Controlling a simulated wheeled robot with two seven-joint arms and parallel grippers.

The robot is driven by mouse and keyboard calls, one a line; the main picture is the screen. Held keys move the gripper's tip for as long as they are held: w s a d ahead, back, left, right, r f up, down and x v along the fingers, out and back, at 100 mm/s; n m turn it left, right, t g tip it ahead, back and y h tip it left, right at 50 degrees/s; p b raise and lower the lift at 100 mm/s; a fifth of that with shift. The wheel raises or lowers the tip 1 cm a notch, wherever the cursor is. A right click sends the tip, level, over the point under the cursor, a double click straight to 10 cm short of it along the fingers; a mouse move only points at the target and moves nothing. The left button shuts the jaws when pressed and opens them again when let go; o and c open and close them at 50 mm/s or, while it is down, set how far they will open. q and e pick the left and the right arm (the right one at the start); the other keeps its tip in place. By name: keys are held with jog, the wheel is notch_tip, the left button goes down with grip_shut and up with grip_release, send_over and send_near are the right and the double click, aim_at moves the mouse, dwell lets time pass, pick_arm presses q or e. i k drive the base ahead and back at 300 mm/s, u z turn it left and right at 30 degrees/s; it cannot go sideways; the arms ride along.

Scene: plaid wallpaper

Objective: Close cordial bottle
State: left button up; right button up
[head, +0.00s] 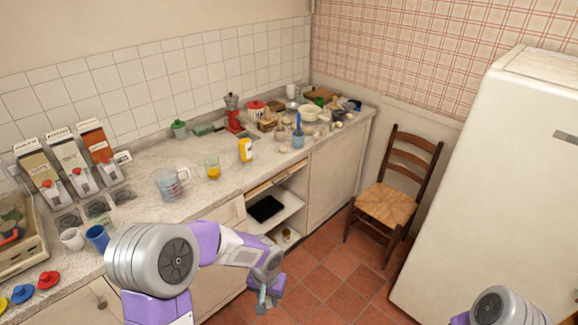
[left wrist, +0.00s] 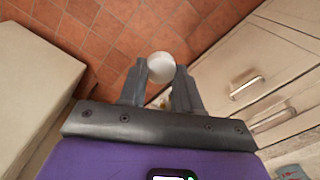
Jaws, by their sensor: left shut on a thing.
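A small orange-yellow bottle (head: 245,150) with a pale label stands upright on the worktop; I take it for the cordial bottle, and its mouth is too small to make out. My left gripper (head: 262,300) hangs low in front of the cabinets, well below and apart from that bottle. In the left wrist view, my left gripper (left wrist: 161,75) is shut on a round white cap (left wrist: 161,66) at its fingertips. Part of my right arm shows at the bottom right; its gripper is out of view.
A measuring jug (head: 172,184) and a glass of orange liquid (head: 212,168) stand left of the bottle. Several items crowd the worktop's far end. An open shelf (head: 287,205) lies below. A chair (head: 385,200) and fridge (head: 500,190) stand right.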

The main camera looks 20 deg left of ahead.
aim_at(244, 140)
jog(key=z, duration=0.15)
jog(key=k, duration=0.2)
jog(key=z, duration=0.2)
jog(key=i, duration=1.5)
jog(key=u, duration=1.35)
jog(key=i, duration=0.75)
jog(key=u, duration=0.8)
